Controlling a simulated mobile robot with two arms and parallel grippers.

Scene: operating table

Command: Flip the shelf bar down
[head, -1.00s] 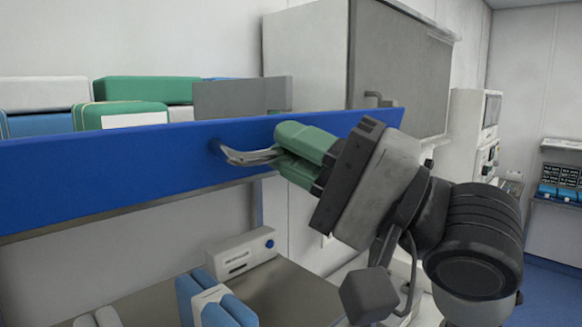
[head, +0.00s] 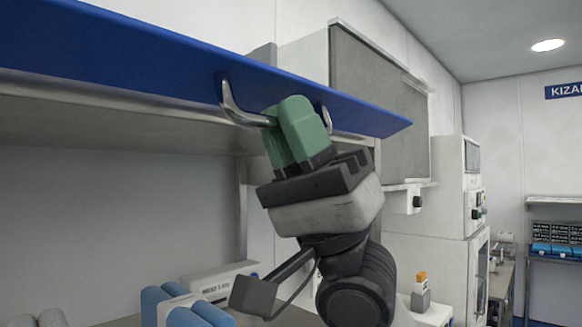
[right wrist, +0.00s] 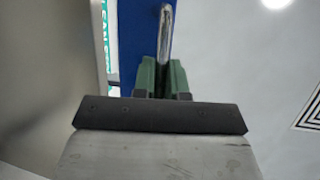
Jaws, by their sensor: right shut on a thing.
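The blue shelf bar (head: 130,50) runs across the top of the head view, its broad face angled and seen from below. A bent metal handle (head: 232,105) is fixed to it near its right end. My right gripper (head: 287,118), with green fingers, is shut on this handle from below and hides its middle. In the right wrist view the handle (right wrist: 165,35) runs between the green fingertips (right wrist: 163,75), with the blue bar (right wrist: 135,40) beside it. My left gripper is not in view.
A grey-white wall cabinet (head: 380,85) stands behind the bar's right end. Blue rolls (head: 180,305) and a white box (head: 222,280) lie on the lower shelf. White equipment (head: 455,190) stands at right. Open space shows below the bar on the left.

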